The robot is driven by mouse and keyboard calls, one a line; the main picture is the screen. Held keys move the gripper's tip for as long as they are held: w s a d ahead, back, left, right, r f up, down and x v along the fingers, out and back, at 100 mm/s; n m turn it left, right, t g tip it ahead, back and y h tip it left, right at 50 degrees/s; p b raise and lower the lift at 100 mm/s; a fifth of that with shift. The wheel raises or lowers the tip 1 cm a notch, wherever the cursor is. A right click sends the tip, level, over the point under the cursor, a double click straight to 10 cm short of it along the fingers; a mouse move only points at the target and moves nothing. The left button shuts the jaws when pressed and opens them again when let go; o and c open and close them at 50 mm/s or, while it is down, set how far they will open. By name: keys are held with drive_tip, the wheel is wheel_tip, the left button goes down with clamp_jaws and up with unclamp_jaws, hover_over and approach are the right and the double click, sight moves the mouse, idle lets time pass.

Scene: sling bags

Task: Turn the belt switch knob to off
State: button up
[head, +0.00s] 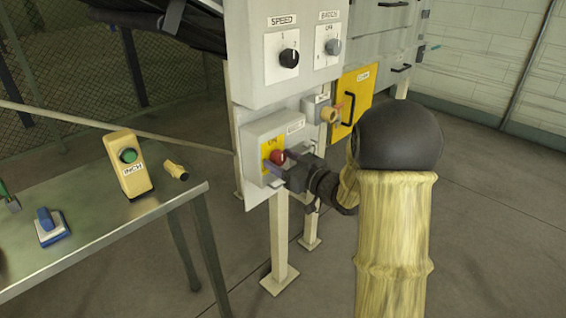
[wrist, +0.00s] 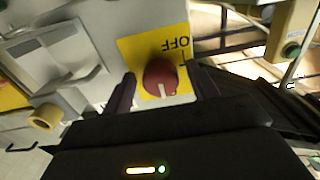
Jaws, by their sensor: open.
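The belt switch knob (head: 277,157) is red and round, on a yellow plate (head: 268,146) on the front of a grey box (head: 258,134) fixed to the machine's legs. In the wrist view the knob (wrist: 160,78) has a white pointer line toward the bottom of the picture, and the word OFF shows on the yellow plate (wrist: 135,50) above it. My gripper (head: 285,170) is open in front of the box. In the wrist view its two fingers (wrist: 163,85) stand on either side of the knob, with gaps visible; whether either touches is unclear.
Above are a SPEED dial (head: 289,58) and another dial (head: 333,46). A yellow panel (head: 352,100) with a black handle is behind my arm. A metal table (head: 130,225) at left holds a yellow INCH button box (head: 128,165) and a blue item (head: 50,225).

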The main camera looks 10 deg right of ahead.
drive_tip(key=c, duration=1)
drive_tip(key=shift+n+b, duration=0.35)
drive_tip(key=shift+n, duration=0.05)
drive_tip(key=n+b, duration=0.3)
drive_tip(key=shift+f, duration=0.2)
drive_tip(key=n+b, duration=0.4)
drive_tip(key=n, duration=0.1)
drive_tip(key=shift+d, duration=0.1)
drive_tip(key=n+b, duration=0.5)
drive_tip(key=shift+w+r+n+b, duration=0.1)
drive_tip(key=shift+r+n+b, duration=0.05)
drive_tip(key=shift+n+b, duration=0.8)
drive_tip(key=shift+r+n+b, duration=0.1)
drive_tip(key=shift+n+b, duration=0.65)
drive_tip(key=shift+n, duration=0.4)
